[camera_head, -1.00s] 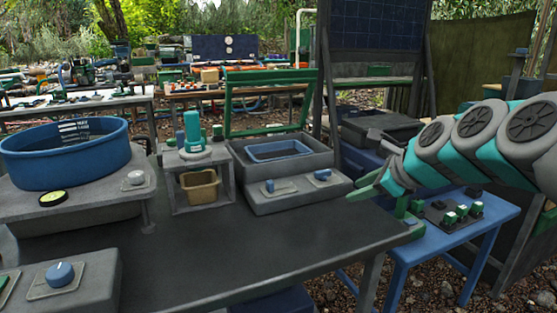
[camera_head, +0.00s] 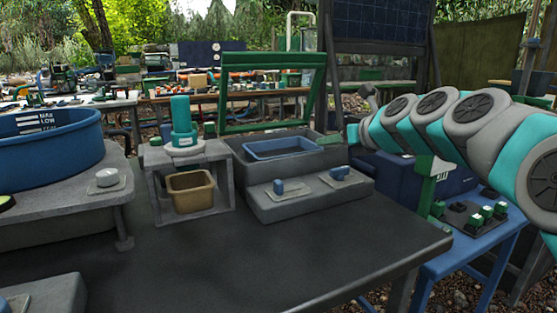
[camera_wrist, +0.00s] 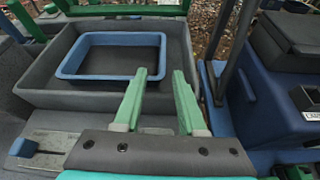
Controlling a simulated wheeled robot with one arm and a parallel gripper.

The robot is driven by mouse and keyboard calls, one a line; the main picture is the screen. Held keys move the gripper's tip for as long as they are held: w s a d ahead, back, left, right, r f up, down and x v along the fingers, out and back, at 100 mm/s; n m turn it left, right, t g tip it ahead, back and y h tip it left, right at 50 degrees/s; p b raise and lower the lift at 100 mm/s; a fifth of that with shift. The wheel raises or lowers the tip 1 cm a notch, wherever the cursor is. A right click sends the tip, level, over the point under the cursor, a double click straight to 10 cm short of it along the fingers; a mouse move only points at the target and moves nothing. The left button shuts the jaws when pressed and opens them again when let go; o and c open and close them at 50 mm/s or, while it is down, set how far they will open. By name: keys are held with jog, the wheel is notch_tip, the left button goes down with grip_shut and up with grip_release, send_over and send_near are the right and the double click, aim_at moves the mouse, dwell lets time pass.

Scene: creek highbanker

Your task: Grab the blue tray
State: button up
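The blue tray (camera_head: 284,148) is a shallow rectangular tray inside a grey open box (camera_head: 237,160) with a green-framed lid (camera_head: 321,85) raised behind it. In the wrist view the tray (camera_wrist: 70,67) shows whole at the upper left, inside the grey box (camera_wrist: 35,88). My gripper (camera_wrist: 160,77) has two green fingers, apart with nothing between them.
Two blue controls (camera_head: 279,187) sit on the box's front ledge. A grey stand with a tan bin (camera_head: 190,193) and teal device (camera_head: 181,120) is left of the box. A blue tub (camera_head: 45,148) stands farther left. The dark tabletop (camera_head: 260,245) in front is clear.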

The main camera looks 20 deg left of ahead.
jog(key=shift+x, duration=1.55)
jog(key=shift+b+x, duration=0.65)
jog(key=shift+x, duration=1.85)
jog(key=shift+w+d+r, duration=0.1)
jog(key=shift+w+r, duration=0.1)
grip_shut()
